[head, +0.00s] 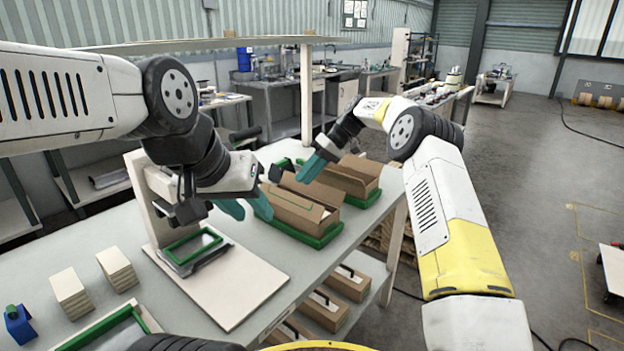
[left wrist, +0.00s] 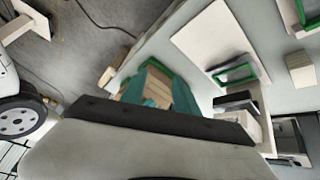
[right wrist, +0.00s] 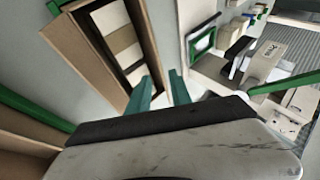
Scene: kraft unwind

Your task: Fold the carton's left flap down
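The near brown carton (head: 306,214) sits in a green tray (head: 318,238) on the table in the head view. Brown flap panels stand along its top, and its left end is partly hidden by my left gripper. My left gripper (head: 246,207) is at the carton's left end, its teal fingers apart. In the left wrist view the fingers (left wrist: 160,92) straddle the view of the carton (left wrist: 152,84); I cannot tell whether they touch it. My right gripper (head: 312,167) is above the carton's far side. In the right wrist view its fingers (right wrist: 160,92) are apart and empty, beside the open carton (right wrist: 88,16).
A second carton (head: 352,181) stands behind, to the right. A stand with a white base (head: 235,290) and a green-framed screen (head: 192,246) is at the left. Pale blocks (head: 70,293) lie on the table's near left. More cartons (head: 348,283) sit on the lower shelf.

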